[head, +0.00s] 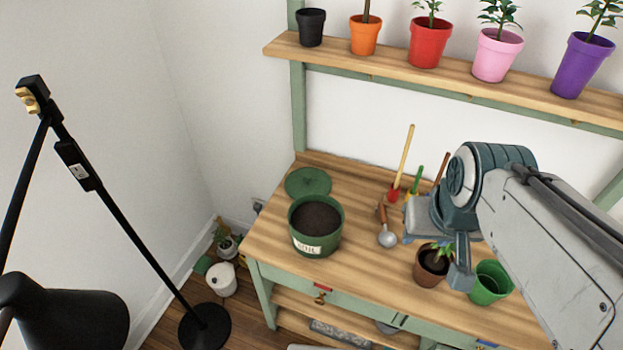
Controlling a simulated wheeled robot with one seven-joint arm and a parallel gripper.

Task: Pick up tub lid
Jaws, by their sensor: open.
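The green round tub lid (308,182) lies flat on the wooden bench top near its back left corner. The green tub (316,244), full of dark soil and with a white label, stands just in front of it and slightly overlaps it in view. My gripper (434,260) is well to the right of the lid, over the right part of the bench, beside a small potted plant. It is open and holds nothing that I can see. Part of it is hidden by my own wrist.
Hand tools (387,238) lie between the tub and my gripper. A brown pot with a plant (430,270) and an empty green pot (491,284) stand beneath my arm. A shelf (390,75) of potted plants overhangs behind. A black lamp (135,230) stands at left.

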